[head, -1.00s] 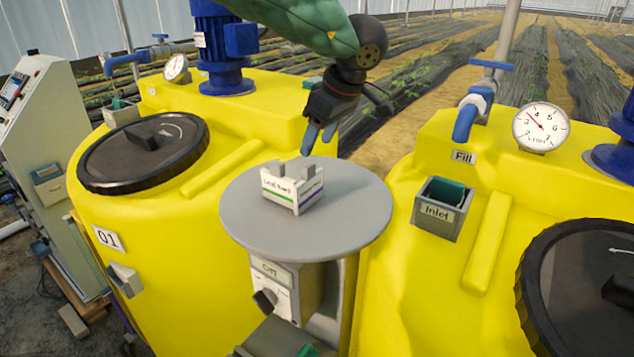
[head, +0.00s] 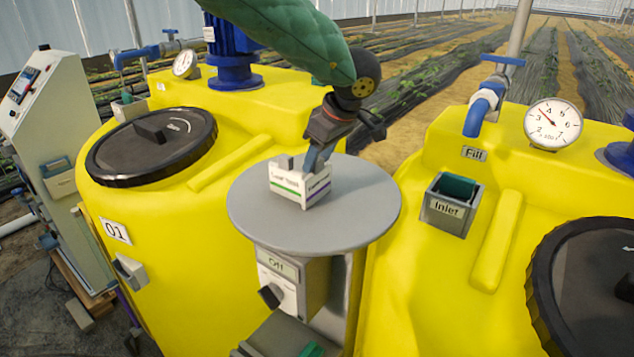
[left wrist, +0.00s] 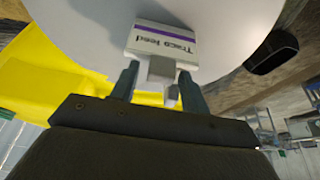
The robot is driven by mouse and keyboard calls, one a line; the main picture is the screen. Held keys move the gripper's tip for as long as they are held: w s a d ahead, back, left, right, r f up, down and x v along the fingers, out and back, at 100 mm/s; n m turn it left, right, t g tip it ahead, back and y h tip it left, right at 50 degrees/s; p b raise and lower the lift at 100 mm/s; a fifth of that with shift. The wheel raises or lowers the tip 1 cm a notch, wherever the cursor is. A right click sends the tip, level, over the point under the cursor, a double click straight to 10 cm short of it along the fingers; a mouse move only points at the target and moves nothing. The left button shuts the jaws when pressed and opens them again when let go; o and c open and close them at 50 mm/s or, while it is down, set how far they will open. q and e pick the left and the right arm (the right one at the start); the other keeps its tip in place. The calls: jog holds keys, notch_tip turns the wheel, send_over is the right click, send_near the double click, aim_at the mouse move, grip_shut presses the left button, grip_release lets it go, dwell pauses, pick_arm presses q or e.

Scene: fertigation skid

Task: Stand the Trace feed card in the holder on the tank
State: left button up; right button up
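The Trace feed card, white with a purple stripe (head: 319,187), stands on the round grey table (head: 365,215), at an angle beside a second white card with a green stripe (head: 286,186). The Trace feed card also shows in the left wrist view (left wrist: 160,44). My left gripper (head: 316,160) is down at the card. In the left wrist view its fingers (left wrist: 158,85) are apart, either side of the card's grey tab, with a visible gap. A small grey holder (head: 130,270) is on the front of the left yellow tank, below the 01 label. My right gripper is not in view.
A grey Inlet box (head: 451,208) with a green insert sits on the right yellow tank. A switch box marked Off (head: 280,283) hangs below the table. Black lids, blue pipes and a gauge (head: 553,124) stand around. The right part of the table is clear.

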pick_arm(q)
grip_shut()
jog(key=shift+r, duration=0.1)
